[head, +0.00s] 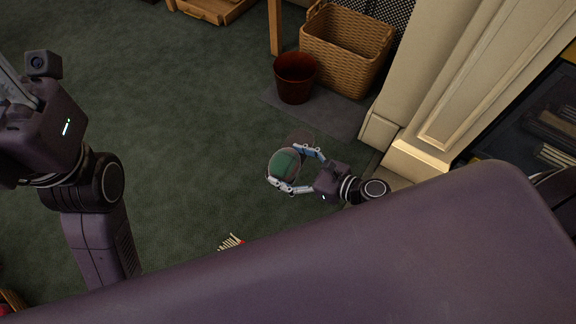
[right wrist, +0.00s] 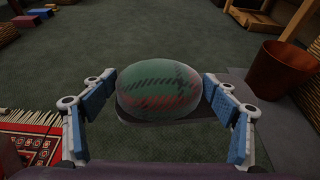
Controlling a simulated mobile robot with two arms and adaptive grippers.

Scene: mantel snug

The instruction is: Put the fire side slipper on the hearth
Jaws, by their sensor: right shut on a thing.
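A rounded green thing with red and dark patterning and a dark underside, which looks like the slipper (right wrist: 160,92), is between the fingers of my right gripper (head: 285,166). In the head view the slipper (head: 283,163) shows as a green rounded shape above the carpet. My right gripper is shut on it, with a finger at each side. The grey hearth slab (head: 335,122) lies beyond the gripper, up and to the right, in front of the pale fire surround. My left gripper (head: 14,85) is partly cut off at the left edge, and its fingers do not show clearly.
A dark red bucket (head: 295,80) and a wicker basket (head: 345,45) stand at the hearth's back. The pale surround (head: 415,150) rises close right of my right gripper. A red patterned rug (right wrist: 25,140) lies left in the wrist view. Green carpet is open to the left.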

